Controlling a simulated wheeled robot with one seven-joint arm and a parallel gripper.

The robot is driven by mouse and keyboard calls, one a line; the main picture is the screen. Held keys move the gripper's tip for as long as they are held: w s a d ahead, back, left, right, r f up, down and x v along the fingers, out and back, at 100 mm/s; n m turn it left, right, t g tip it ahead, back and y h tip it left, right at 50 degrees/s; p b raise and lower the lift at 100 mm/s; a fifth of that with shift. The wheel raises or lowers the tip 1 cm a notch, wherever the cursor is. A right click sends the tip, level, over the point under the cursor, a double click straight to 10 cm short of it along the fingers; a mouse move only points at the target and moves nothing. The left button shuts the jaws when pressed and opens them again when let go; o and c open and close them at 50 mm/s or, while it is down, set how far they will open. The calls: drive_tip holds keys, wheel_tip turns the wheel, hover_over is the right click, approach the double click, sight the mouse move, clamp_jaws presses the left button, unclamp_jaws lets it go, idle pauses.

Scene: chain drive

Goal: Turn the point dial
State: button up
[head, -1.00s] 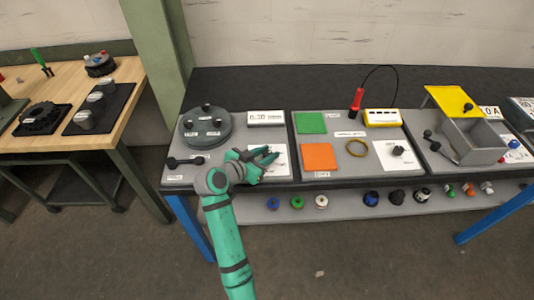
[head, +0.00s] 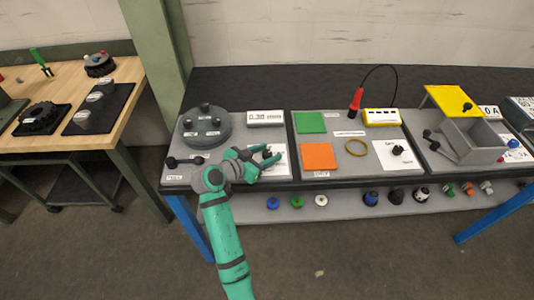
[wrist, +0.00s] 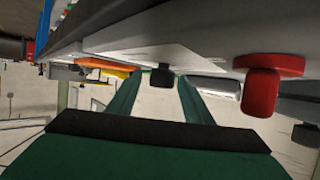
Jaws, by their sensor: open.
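A small black dial knob (wrist: 162,77) sits on a white plate (wrist: 165,55) in the wrist view. In the head view the white plate (head: 281,168) is at the front of the left board, partly hidden by my gripper (head: 270,154). My gripper is open, with its fingers to either side of the knob in the wrist view. The fingertips (wrist: 153,82) are near the knob; I cannot tell whether they touch it. Any label on this plate is hidden or too small to read.
A red knob (wrist: 262,90) is close on the right in the wrist view. The display (head: 265,118) stands behind my gripper, and a round grey disc (head: 205,128) stands behind left. An orange square (head: 319,156) and a second knob plate (head: 390,163) are to the right.

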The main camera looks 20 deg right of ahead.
drive_tip(key=v, duration=1)
drive_tip(key=shift+s+a+r, duration=0.1)
drive_tip(key=shift+a+r, duration=0.05)
drive_tip(key=shift+a, duration=0.15)
